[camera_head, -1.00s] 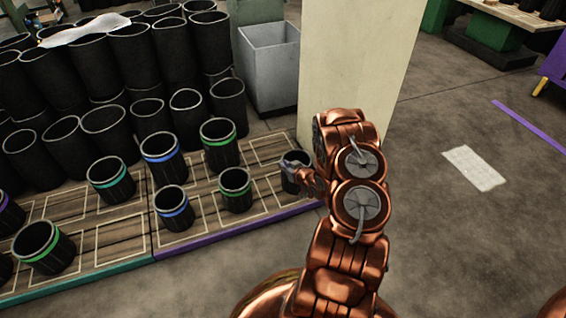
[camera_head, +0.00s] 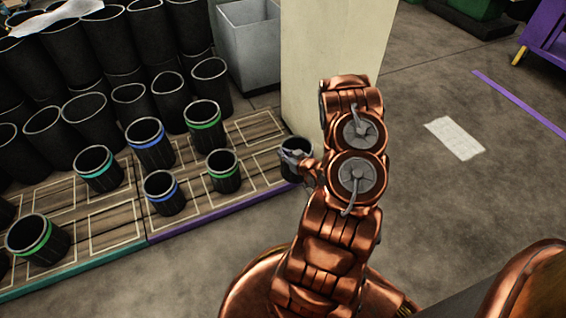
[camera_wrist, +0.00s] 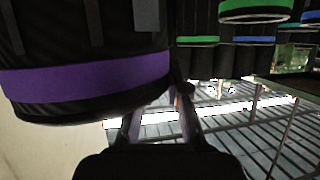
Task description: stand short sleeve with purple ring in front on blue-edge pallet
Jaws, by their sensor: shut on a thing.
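My gripper (camera_head: 304,164) is shut on a black sleeve (camera_head: 294,146) beside the pale pillar, at the right end of the purple-edged pallet. In the wrist view this sleeve fills the upper left and its wide purple ring (camera_wrist: 95,78) shows clearly. My fingers (camera_wrist: 165,122) reach up to the sleeve's rim there, and their contact is partly hidden. In the head view my arm and gripper cover part of the sleeve, so I cannot tell whether its base touches the pallet. No clearly blue pallet edge is visible; one pallet has a teal edge (camera_head: 65,269).
Sleeves with green (camera_head: 224,171) and blue (camera_head: 164,193) rings stand on the purple-edged pallet (camera_head: 222,208). Plain black sleeves crowd behind. The pale pillar (camera_head: 330,60) and a grey bin (camera_head: 250,45) stand close behind my gripper. The floor at right is mostly open.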

